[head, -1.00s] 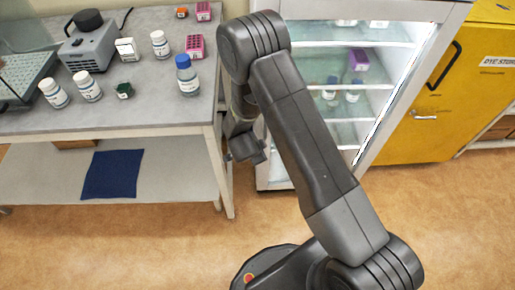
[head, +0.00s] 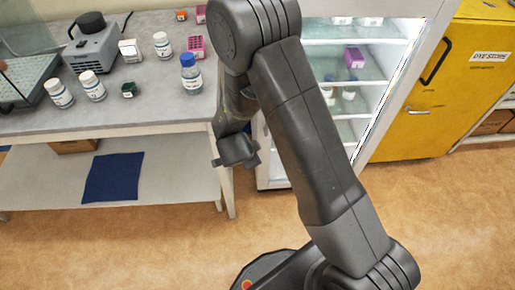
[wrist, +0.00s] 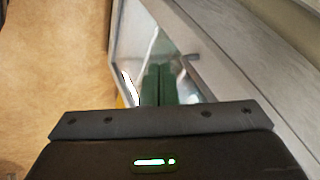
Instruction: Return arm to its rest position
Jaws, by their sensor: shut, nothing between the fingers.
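My arm stands folded in front of the bench and the fridge in the head view. Its hand (head: 238,152) hangs low beside the bench's right front leg, over the floor. In the wrist view, my gripper (wrist: 159,85) shows two dark green fingers side by side, shut with nothing between them. The fingertips are hidden or too small to tell in the head view.
The grey bench (head: 130,118) holds a blue-capped bottle (head: 191,76), several white-capped bottles and a grey device (head: 91,48). A blue cloth (head: 112,177) lies on its lower shelf. An open lit fridge (head: 390,85) and yellow cabinet (head: 440,90) stand right. The front floor is clear.

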